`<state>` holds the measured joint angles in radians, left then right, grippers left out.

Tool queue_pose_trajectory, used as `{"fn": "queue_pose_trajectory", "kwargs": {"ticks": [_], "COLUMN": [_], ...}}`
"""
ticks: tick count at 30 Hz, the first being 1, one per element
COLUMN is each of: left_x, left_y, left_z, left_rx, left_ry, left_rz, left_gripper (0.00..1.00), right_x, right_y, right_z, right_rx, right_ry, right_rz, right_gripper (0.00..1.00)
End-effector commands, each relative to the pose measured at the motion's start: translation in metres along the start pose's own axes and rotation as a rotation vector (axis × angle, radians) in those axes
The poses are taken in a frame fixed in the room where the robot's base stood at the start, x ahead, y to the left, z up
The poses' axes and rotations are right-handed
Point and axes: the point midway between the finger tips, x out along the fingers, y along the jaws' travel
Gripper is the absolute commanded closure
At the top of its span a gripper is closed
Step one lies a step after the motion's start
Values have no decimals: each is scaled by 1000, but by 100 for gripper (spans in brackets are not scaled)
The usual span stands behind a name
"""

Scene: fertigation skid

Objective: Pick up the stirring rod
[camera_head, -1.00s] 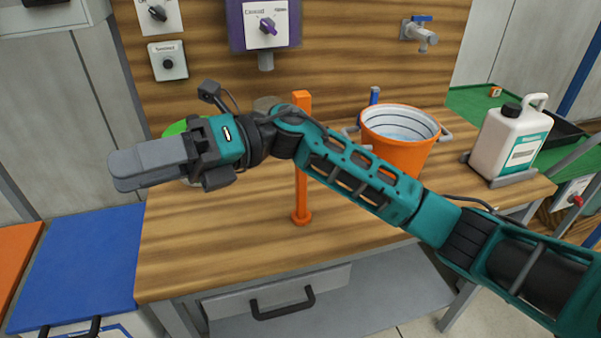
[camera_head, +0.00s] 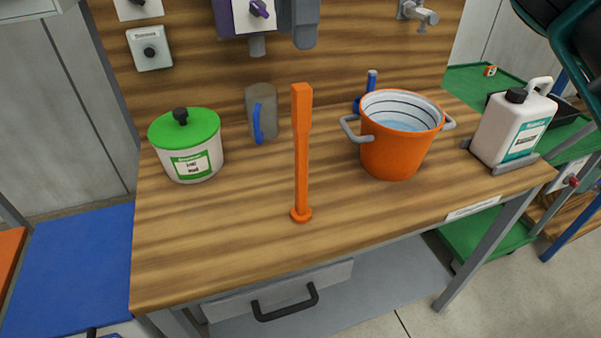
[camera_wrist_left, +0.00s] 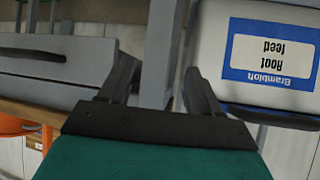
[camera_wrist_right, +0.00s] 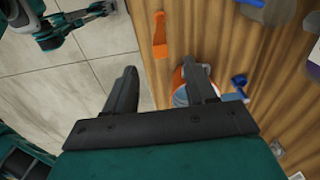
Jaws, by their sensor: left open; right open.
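The stirring rod, taken to be the tall orange rod (camera_head: 301,150), stands upright on its round foot on the wooden bench. In the right wrist view the orange rod (camera_wrist_right: 160,36) lies beyond the fingertips, near the bench edge. My left gripper (camera_wrist_left: 160,75) is open and empty, low near a drawer front, and outside the head view.
An orange bucket (camera_head: 395,155) of liquid stands right of the rod. A green-lidded tub (camera_head: 190,160) and a grey cylinder with a blue handle (camera_head: 262,115) stand left of it. A white jug (camera_head: 510,130) is at the right end. The front of the bench is clear.

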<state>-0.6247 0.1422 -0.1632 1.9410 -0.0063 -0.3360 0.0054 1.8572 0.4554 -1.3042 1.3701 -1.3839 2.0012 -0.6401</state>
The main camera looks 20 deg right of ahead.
Motion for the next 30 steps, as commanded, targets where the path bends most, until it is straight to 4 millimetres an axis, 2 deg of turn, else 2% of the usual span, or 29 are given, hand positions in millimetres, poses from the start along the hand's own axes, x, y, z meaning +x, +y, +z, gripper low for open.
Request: {"fn": "queue_pose_trajectory", "kwargs": {"ticks": [3,9,17,25,30], "left_x": [2,2,2,0,1], "left_y": [0,0,0,0,0], "left_z": [4,6,5,4,3], "left_rx": [0,-1,-1,0,0], "left_ry": [-2,-4,-4,-4,-4], "left_rz": [0,0,0,0,0], "left_gripper": [36,36,36,36,36], "right_x": [24,58,79,117,124], "right_y": [1,0,1,0,0], "right_z": [-1,0,-2,-7,-6], "right_rx": [0,0,0,-1,-1], "right_ry": [0,-2,-3,-4,-4], "right_rz": [6,5,6,5,3], "right_gripper": [45,45,45,45,45]}}
